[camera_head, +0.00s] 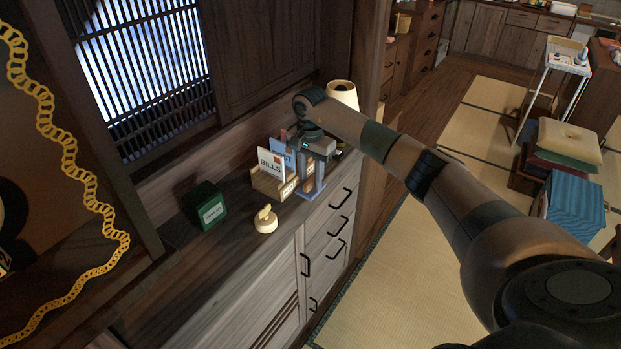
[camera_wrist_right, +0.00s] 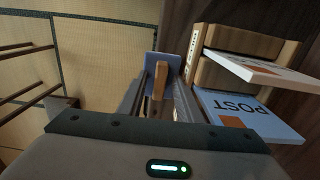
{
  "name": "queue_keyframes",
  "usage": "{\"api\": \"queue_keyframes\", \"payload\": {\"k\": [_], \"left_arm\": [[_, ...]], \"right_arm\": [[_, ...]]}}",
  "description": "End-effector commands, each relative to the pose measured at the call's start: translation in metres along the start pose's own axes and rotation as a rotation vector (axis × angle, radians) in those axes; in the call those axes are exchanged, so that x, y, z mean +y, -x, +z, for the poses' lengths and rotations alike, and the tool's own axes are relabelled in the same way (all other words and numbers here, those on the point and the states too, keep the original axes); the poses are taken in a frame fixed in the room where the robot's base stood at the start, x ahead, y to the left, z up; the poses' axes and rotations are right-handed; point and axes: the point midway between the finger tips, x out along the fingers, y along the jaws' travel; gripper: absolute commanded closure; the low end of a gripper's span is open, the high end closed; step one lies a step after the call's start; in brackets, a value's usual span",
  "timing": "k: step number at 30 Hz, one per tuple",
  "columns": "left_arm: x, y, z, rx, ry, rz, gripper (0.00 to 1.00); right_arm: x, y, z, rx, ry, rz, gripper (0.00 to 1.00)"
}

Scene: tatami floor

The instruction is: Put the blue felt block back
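The blue felt block (camera_head: 309,194) shows below my right gripper (camera_head: 313,181), at the front edge of the dark cabinet top. In the right wrist view the blue felt block (camera_wrist_right: 165,60) has a wooden grip between the fingers of my right gripper (camera_wrist_right: 162,88), which look closed on it. I cannot tell whether the block touches the cabinet top. The wooden letter rack (camera_head: 268,187), with a white BILLS card (camera_head: 270,163) and a blue POST card (camera_wrist_right: 245,112), stands beside the gripper. My left gripper is not in view.
A green box (camera_head: 205,206) and a cream round object with a yellow top (camera_head: 265,221) stand on the cabinet top. A cream lamp (camera_head: 342,93) is behind my right arm. Drawers with black handles (camera_head: 338,226) face the tatami floor. A yellow chain (camera_head: 50,120) edges the left.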

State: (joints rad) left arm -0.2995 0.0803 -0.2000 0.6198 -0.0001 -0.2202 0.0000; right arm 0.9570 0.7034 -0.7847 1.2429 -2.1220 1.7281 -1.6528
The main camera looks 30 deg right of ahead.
Motion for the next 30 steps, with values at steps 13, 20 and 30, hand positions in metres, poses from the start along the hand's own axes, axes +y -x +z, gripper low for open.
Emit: {"api": "queue_keyframes", "payload": {"k": [13, 20, 30], "left_arm": [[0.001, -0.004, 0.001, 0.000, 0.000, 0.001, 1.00], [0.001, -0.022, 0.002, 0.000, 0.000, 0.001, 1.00], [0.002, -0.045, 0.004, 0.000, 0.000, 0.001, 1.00]], "right_arm": [[-0.001, 0.010, -0.001, 0.002, 0.001, -0.002, 0.68], [-0.001, 0.042, -0.001, 0.003, 0.001, -0.004, 0.68], [-0.001, 0.098, -0.001, 0.002, 0.000, -0.003, 0.68]]}}
